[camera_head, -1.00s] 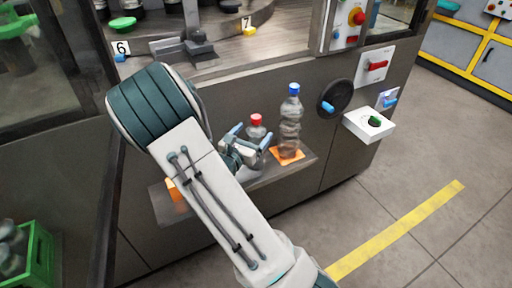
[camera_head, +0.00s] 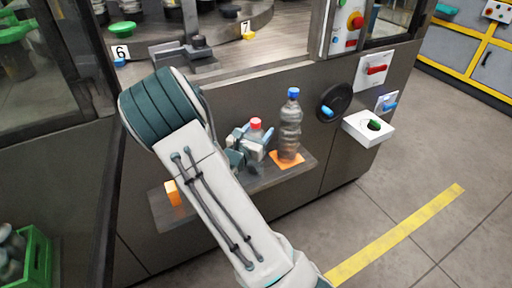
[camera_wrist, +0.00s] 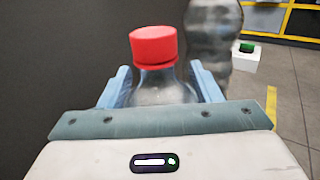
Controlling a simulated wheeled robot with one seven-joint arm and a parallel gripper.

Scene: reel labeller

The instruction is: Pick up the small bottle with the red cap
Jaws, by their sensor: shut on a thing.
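The small clear bottle with the red cap (camera_head: 256,124) stands upright over the shelf (camera_head: 290,179) on the machine's front. In the wrist view its red cap (camera_wrist: 154,47) rises above my gripper, and its clear shoulder sits between the two blue fingers. My gripper (camera_head: 251,145) is shut on this bottle, one finger on each side. The bottle's lower part is hidden by my gripper, so I cannot tell whether its base touches the shelf.
A black round knob with a blue handle (camera_head: 335,103) and a white box with a green button (camera_head: 368,129) project from the panel at right. An orange block (camera_head: 172,192) is at the shelf's left end. A green crate (camera_head: 38,258) is at lower left.

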